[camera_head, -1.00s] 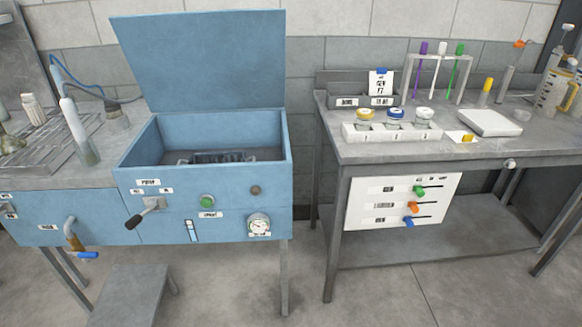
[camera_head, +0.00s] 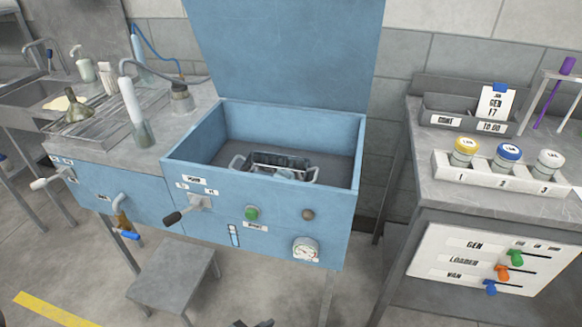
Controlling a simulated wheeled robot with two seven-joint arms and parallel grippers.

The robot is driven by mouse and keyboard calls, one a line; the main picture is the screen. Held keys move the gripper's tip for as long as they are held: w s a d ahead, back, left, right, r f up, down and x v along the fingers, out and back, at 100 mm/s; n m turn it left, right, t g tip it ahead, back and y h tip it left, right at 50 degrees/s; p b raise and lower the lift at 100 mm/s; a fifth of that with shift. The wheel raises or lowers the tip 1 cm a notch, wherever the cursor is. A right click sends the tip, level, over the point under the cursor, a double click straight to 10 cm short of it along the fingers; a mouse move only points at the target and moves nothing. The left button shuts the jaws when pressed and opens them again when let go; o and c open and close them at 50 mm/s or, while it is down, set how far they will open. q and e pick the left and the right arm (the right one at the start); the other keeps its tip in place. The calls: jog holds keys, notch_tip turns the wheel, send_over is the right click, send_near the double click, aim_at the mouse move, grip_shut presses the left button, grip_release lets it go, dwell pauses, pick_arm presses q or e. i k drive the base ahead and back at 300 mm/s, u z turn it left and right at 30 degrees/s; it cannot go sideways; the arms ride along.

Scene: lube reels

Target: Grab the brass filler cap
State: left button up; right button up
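I cannot make out a brass filler cap for certain. The open blue tank (camera_head: 262,190) stands in the middle with its lid (camera_head: 285,55) raised. A metal basket or rack (camera_head: 275,166) with handles sits inside it, and its contents are too small to tell. A small brownish round fitting (camera_head: 308,214) is on the tank's front panel, right of a green button (camera_head: 251,213). Neither gripper can be clearly seen. A small dark shape (camera_head: 255,323) at the bottom edge is too cut off to identify.
A grey bench (camera_head: 440,190) at right bears a white holder (camera_head: 500,180) with yellow-, blue- and white-capped jars. A step stool (camera_head: 172,275) stands before the tank. The floor in front is otherwise mostly clear.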

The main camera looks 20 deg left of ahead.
aim_at(286, 175)
jog(key=z, duration=1)
jog(key=i, duration=1.15)
jog(key=u, duration=3.2)
